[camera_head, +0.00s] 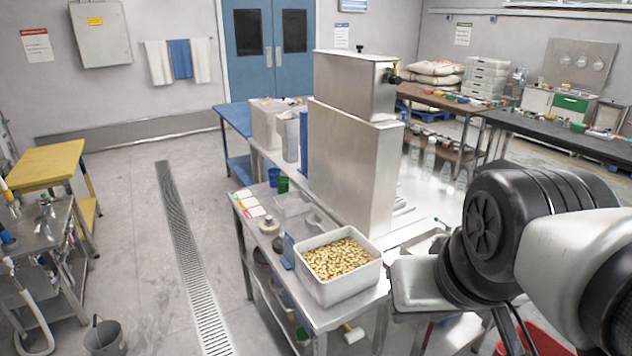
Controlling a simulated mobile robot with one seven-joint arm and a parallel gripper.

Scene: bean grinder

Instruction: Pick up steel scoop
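I cannot clearly pick out the steel scoop. A small grey object (316,222) lies on the metal bench just behind the white tub (325,289); it is too small to tell whether it is the scoop. The tub is filled with pale beans (341,259) and stands at the bench's near end. No scoop shows on top of the beans. My arm comes in from the right, and its black joint covers part of the bench. My gripper is out of view.
A tall steel grinder housing (350,155) stands behind the tub. A pale tray (418,284) sits right of the tub, partly behind my arm. Small cups (283,184) and cards (251,204) lie on the bench's left side. The floor left of the bench is open, with a drain (190,260).

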